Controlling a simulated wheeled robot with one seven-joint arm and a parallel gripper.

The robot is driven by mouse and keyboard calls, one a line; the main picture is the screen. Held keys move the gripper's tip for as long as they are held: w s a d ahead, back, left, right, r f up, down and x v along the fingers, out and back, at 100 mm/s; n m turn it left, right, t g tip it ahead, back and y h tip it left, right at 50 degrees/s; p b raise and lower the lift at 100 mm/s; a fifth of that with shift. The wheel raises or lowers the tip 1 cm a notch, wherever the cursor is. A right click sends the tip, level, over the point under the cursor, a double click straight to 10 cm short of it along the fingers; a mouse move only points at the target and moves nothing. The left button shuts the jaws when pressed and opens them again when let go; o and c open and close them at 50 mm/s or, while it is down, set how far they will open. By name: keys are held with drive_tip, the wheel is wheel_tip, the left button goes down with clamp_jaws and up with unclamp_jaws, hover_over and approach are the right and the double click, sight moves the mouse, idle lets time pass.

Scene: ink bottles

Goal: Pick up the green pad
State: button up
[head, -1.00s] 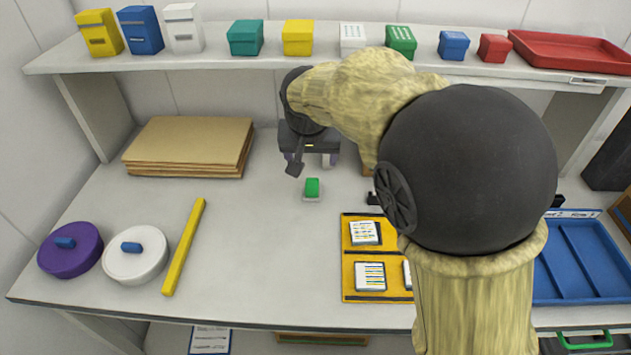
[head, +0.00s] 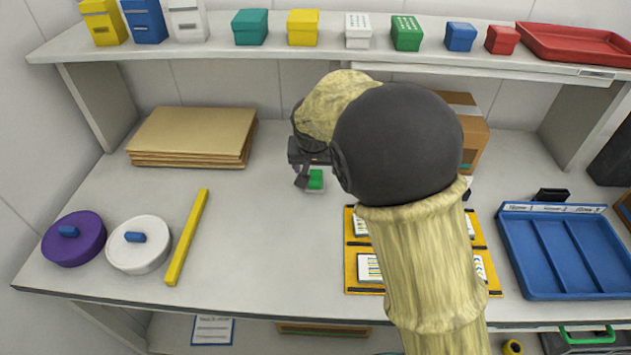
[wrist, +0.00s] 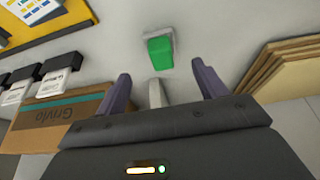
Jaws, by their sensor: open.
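The green pad (head: 315,179) sits on a small pale base on the table, partly hidden by my gripper in the head view. In the wrist view the green pad (wrist: 160,52) lies ahead of my gripper (wrist: 160,80), roughly centred beyond the two fingertips. The purple-grey fingers are spread apart with nothing held between them. The pad is apart from both fingers. In the head view my arm hides most of the gripper (head: 303,179), which is close to the pad.
A cardboard box (head: 468,130) stands behind my arm, and a yellow board with cards (head: 352,278) lies to the right. Stacked brown sheets (head: 190,137) lie at the back left. A yellow bar (head: 187,238) lies left, with clear table between. A shelf (head: 290,58) runs above.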

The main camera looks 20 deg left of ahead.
sight(315, 176)
drive_tip(key=shift+x, duration=1.2)
drive_tip(key=x, duration=0.5)
drive_tip(key=shift+w+a, duration=0.15)
drive_tip(key=c, duration=1.1)
